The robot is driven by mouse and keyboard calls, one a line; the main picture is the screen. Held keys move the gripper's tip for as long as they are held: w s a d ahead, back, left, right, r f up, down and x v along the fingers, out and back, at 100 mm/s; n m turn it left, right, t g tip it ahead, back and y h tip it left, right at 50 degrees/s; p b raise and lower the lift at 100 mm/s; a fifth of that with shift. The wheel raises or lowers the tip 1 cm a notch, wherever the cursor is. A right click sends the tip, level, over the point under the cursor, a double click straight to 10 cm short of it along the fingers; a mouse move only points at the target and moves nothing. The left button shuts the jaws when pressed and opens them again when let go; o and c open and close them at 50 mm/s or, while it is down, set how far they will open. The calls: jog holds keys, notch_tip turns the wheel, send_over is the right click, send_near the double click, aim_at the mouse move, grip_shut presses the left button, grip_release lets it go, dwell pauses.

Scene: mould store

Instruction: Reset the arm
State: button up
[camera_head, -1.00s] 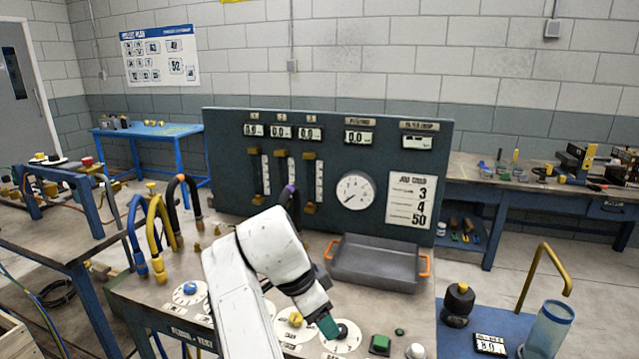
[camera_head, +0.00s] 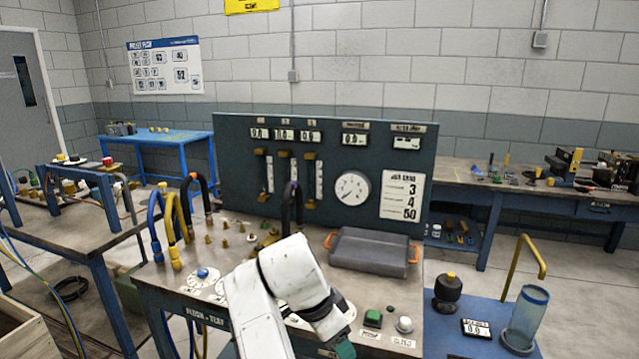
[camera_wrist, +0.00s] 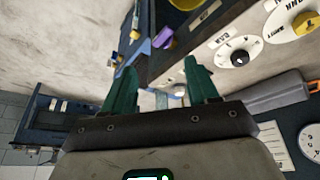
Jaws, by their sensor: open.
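My white arm (camera_head: 290,270) reaches in from the bottom of the head view, over the front of the test bench (camera_head: 180,295). My gripper (camera_wrist: 160,90) shows in the wrist view with its two green fingers spread apart and nothing between them. In the head view only a green part of it shows at the bottom edge, by the front of the bench; its fingertips are cut off.
A grey tray with orange handles (camera_head: 372,238) stands on the bench before the gauge panel (camera_head: 225,160). Green (camera_head: 373,318) and white (camera_head: 404,324) buttons sit near the arm. A blue stand at right holds a black container (camera_head: 447,290), a scale display (camera_head: 477,329) and a clear cylinder (camera_head: 525,318).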

jog(key=s+d+f+n+y, duration=0.1)
jog(key=s+d+f+n, duration=0.2)
jog(key=s+d+f, duration=0.5)
jog(key=s+d+f+n, duration=0.2)
jog(key=s+d+f, duration=0.4)
jog(key=d+f, duration=0.4)
jog(key=s+d+f+n+y, duration=0.1)
jog(key=s+d+n, duration=0.2)
jog(key=s, duration=0.9)
jog(key=s+d+f+n+g+y, duration=0.1)
jog(key=s+d+n, duration=0.2)
jog(key=s, duration=1)
jog(key=shift+s+d+n+y, duration=0.2)
jog(key=shift+n+y, duration=0.1)
jog(key=shift+y, duration=0.1)
